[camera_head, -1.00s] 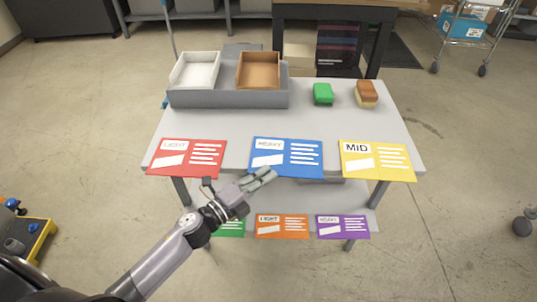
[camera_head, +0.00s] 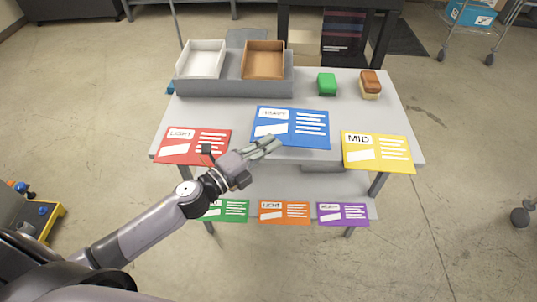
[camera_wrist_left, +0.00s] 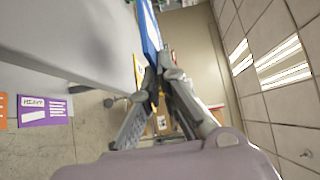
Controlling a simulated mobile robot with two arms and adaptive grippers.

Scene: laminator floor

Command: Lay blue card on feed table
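The blue card (camera_head: 291,128), marked HEAVY, is over the front middle of the grey table. My left gripper (camera_head: 272,146) is at its front edge. In the left wrist view the gripper's fingers (camera_wrist_left: 163,75) close on the edge of the blue card (camera_wrist_left: 150,30), seen almost edge-on beside the tabletop (camera_wrist_left: 90,35). The card appears raised above the table surface. My right gripper is not in view. I cannot tell whether this grey table (camera_head: 345,115) is the feed table.
A red card (camera_head: 192,146) and a yellow card (camera_head: 378,152) overhang the table's front edge. Green, orange (camera_head: 284,212) and purple (camera_head: 343,214) cards lie on the lower shelf. White and brown trays (camera_head: 263,60), a green block (camera_head: 327,84) and a brown-topped block (camera_head: 370,84) are behind.

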